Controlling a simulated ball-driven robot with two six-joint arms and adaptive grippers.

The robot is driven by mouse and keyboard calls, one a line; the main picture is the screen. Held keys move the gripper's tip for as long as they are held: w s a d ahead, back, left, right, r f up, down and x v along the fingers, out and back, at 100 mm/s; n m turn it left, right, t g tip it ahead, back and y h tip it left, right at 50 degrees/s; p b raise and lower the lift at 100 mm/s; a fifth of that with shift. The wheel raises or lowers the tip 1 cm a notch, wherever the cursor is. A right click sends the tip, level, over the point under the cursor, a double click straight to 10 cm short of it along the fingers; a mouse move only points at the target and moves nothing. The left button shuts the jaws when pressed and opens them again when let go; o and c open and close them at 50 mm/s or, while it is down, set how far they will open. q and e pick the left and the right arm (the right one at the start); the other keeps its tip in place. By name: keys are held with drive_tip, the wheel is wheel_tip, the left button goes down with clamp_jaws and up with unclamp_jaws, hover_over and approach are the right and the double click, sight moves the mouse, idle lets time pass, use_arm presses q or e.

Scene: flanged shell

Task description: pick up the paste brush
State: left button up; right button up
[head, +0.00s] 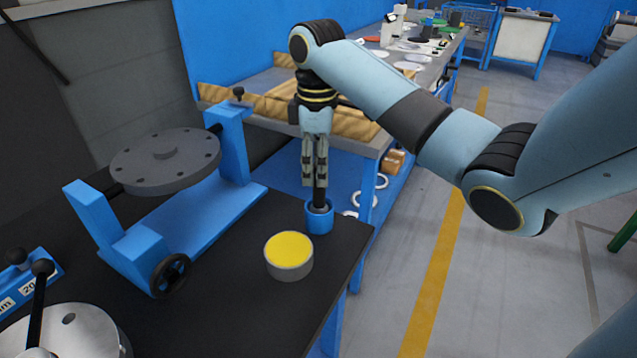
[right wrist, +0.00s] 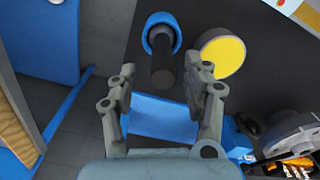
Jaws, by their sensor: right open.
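The paste brush shows as a dark upright handle (head: 320,195) standing in a small blue cup (head: 319,218) at the bench's right corner. In the right wrist view the handle (right wrist: 163,68) points up toward the camera out of the blue cup (right wrist: 152,30). My right gripper (head: 315,182) points down over the cup. It is open, and in the right wrist view its fingertips (right wrist: 166,72) lie on either side of the handle with gaps visible. The brush's bristles are hidden in the cup. My left gripper is not in view.
A tin with a yellow top (head: 289,250) stands close to the cup. A grey flanged disc (head: 165,160) sits on a blue stand (head: 190,225) to the left. A lever fixture (head: 65,330) is at the front left. The dark bench top (head: 240,315) is clear in front.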

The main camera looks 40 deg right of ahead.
sight(319, 196)
drive_tip(key=shift+s+f, duration=0.2)
drive_tip(key=shift+f, duration=0.45)
drive_tip(key=shift+s+f, duration=0.15)
drive_tip(key=shift+f, duration=0.45)
drive_tip(key=shift+w+f, duration=0.1)
drive_tip(key=shift+f, duration=0.25)
drive_tip(key=shift+c, duration=1.5)
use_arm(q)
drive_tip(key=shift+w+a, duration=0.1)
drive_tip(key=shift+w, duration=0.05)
use_arm(e)
clamp_jaws()
